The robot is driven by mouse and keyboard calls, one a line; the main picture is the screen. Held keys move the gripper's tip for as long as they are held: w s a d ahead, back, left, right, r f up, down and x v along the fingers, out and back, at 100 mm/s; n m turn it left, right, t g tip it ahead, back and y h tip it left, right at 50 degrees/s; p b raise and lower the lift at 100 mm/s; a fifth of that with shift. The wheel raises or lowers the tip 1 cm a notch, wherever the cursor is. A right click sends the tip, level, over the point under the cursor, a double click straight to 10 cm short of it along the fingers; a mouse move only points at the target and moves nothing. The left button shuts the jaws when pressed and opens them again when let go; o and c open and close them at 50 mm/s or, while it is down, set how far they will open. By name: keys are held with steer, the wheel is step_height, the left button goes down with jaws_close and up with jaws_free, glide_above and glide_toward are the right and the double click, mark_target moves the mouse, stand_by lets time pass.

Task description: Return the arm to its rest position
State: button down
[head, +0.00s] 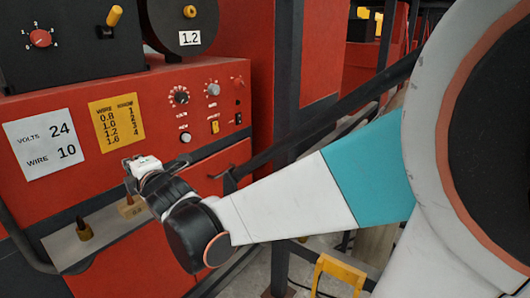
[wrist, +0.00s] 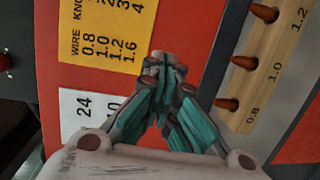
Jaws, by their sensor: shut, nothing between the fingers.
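My gripper (head: 134,168) is at the end of my arm, in front of the red machine's front panel (head: 215,162). In the wrist view my gripper (wrist: 165,62) has its fingertips together with nothing visible between them. My arm stretches from the right of the head view toward the machine, white with a teal band. The gripper hides part of the shelf area behind it in the head view. Whether the fingertips touch the machine cannot be told.
The panel carries a white label (head: 46,143), a yellow wire chart (head: 117,122) and several knobs (head: 180,97). A wooden rack (wrist: 262,70) with cone-shaped tips lies beside the gripper. A metal shelf (head: 80,248) juts out below. A dark post (head: 286,80) stands behind my arm.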

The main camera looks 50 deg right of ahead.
steer(key=shift+s, duration=0.1)
steer(key=s+a+f+m+g+y, duration=0.1)
steer(key=s+a+f+m+g, duration=0.2)
steer(key=s+f+m, duration=0.2)
steer(key=s+a+f+m+g+y+b, duration=0.1)
steer(key=s+f+m, duration=0.4)
steer(key=s, duration=0.6)
steer(key=s+a+f+m+g+y+b, duration=0.1)
steer(key=s+a+f+m+g, duration=0.3)
steer(key=s, duration=0.4)
steer(key=shift+s+a+f+m+g, duration=0.4)
steer(key=shift+m+g, duration=0.4)
steer(key=shift+m, duration=0.4)
